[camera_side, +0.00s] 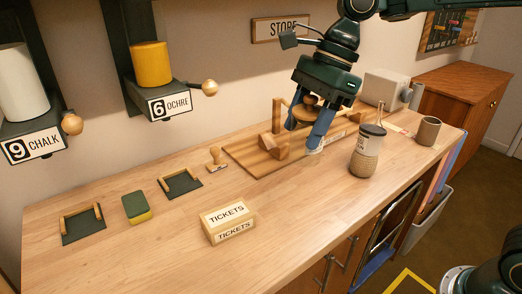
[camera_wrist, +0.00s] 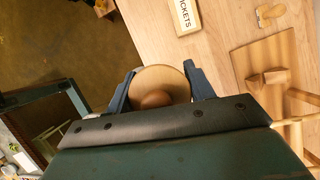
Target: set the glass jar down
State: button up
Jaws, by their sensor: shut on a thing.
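My gripper (camera_side: 311,122) has its two blue fingers closed on the glass jar. In the wrist view the jar's round wooden lid (camera_wrist: 158,84) with a brown knob sits between the fingertips (camera_wrist: 160,88). In the side view the fingers hide most of the jar; a pale glassy part (camera_side: 315,147) shows below them, near the right front of the wooden board (camera_side: 254,162). I cannot tell whether the jar's base touches a surface.
A tan pot with a dark top (camera_side: 365,158) stands just right of my gripper, with a mug (camera_side: 428,131) beyond. A wooden stamp (camera_side: 216,158), a TICKETS box (camera_side: 228,222) and a green sponge (camera_side: 136,207) stand left. The front middle of the table (camera_side: 300,195) is clear.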

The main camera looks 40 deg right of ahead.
jog(key=w+a+f+n, duration=0.1)
jog(key=w+a+f, duration=0.15)
jog(key=a, duration=0.55)
jog(key=w+a+f, duration=0.2)
jog(key=w+a, duration=0.2)
jog(key=a, duration=0.4)
jog(key=w+a+f+n, duration=0.1)
jog(key=w+a+f, duration=0.2)
jog(key=a, duration=0.6)
jog(key=s+a+f, duration=0.1)
jog(key=a+f, duration=0.7)
jog(key=a, duration=0.1)
jog(key=shift+s+g, duration=0.35)
jog(key=shift+g, duration=0.05)
jog(key=shift+f, duration=0.15)
jog(key=shift+f, duration=1.95)
jog(key=shift+f, duration=0.1)
jog(key=o, duration=1.1)
jog(key=shift+f, duration=0.1)
